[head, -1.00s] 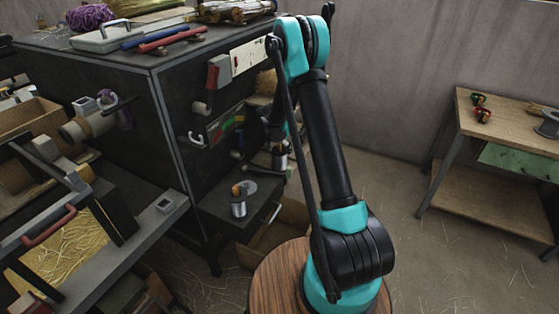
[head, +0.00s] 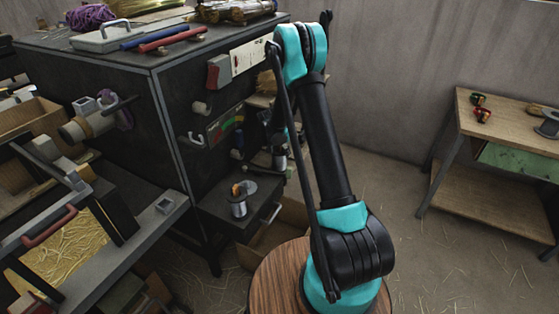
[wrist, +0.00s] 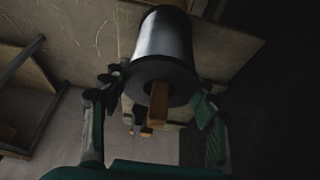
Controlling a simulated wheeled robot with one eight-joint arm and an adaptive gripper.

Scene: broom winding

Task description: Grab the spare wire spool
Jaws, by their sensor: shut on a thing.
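A wire spool (wrist: 165,40) with bright silver wire and a dark flange fills the upper middle of the wrist view. A wooden peg (wrist: 158,103) sticks out of its near end. My gripper (wrist: 158,88) has a finger on each side of the spool and is shut on it. In the head view my gripper is mostly hidden behind my own arm, beside the dark cabinet. Another silver spool (head: 238,207) stands on the small dark shelf (head: 222,222) of the cabinet. A further spool (head: 548,125) sits on the right table at the picture's edge.
The dark cabinet (head: 120,100) fills the left, with tools on top and holders on its side. The wooden table (head: 510,125) stands at the right. Straw-littered floor (head: 410,240) between is clear.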

